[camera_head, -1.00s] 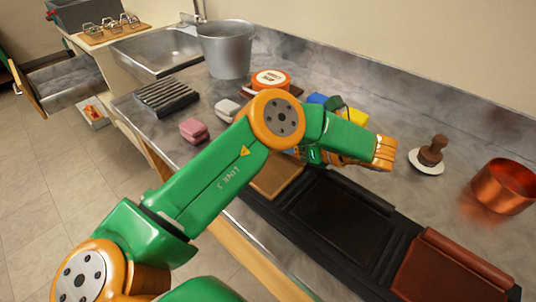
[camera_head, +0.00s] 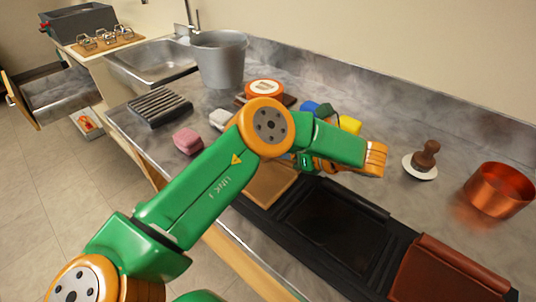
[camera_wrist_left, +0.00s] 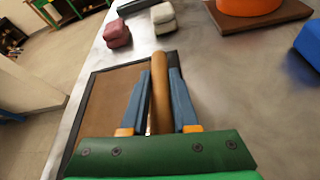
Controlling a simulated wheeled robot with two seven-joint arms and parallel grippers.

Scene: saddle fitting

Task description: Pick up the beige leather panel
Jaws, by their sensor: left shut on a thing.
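The beige leather panel (camera_head: 271,184) lies in the left section of the black tray (camera_head: 262,216), partly hidden by my left arm in the head view. In the left wrist view, the panel (camera_wrist_left: 106,105) shows as a tan-brown sheet with a raised, rounded edge (camera_wrist_left: 160,72). My left gripper (camera_wrist_left: 158,80) has its two blue-grey fingers on either side of that edge and is shut on it. In the head view the fingertips are mostly hidden behind my own arm. The panel still appears flat in the tray. My right gripper is not in view.
A black panel (camera_head: 338,228) and a red-brown panel (camera_head: 445,275) lie to the right in the tray. Pink (camera_head: 187,140) and white blocks, a ribbed black block (camera_head: 160,108), an orange tin (camera_head: 265,88), a stamp (camera_head: 425,158) and a copper pot (camera_head: 498,190) stand on the counter.

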